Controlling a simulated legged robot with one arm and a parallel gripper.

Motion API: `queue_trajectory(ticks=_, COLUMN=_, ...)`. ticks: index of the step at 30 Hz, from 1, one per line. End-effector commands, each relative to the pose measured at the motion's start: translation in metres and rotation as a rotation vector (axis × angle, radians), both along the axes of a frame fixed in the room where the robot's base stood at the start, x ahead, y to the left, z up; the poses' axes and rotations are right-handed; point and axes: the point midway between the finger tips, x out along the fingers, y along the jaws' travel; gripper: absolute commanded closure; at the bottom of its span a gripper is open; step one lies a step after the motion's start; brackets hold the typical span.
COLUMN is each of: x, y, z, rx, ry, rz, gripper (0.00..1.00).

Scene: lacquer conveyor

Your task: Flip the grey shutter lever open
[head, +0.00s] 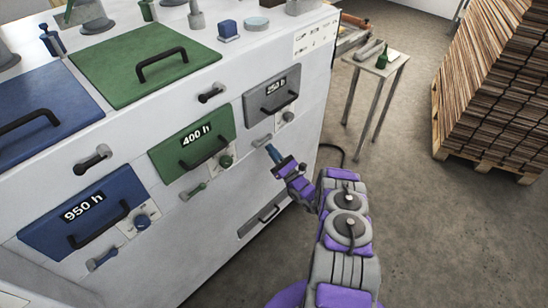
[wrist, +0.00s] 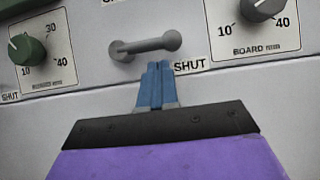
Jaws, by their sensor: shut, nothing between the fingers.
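The grey shutter lever (wrist: 145,46) lies nearly level on the white machine front in the wrist view, its left end slightly lower than its right. The word SHUT is printed to its lower right. In the head view the lever (head: 262,140) is small, below the grey 250 h panel (head: 272,93). My gripper (wrist: 157,66) has its blue fingers shut and empty, just below the lever's right half. Whether the tips touch the lever I cannot tell. In the head view my gripper (head: 269,148) is at the machine front, beside the lever.
A grey dial (wrist: 262,8) marked BOARD is right of the lever, and a green dial (wrist: 27,48) is left. A side table (head: 378,67) and stacked boards (head: 496,85) stand right.

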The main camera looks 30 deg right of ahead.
Motion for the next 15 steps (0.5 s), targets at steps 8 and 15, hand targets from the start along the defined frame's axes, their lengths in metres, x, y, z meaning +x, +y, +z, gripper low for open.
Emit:
queue_trajectory(ticks=8, x=0.0012, y=0.0010, z=0.0099, rx=0.001, ry=0.003, rz=-0.001, gripper=1.00)
queue_trajectory(ticks=15, x=0.0014, y=0.0013, z=0.0110, rx=-0.001, ry=0.003, rz=-0.001, gripper=1.00)
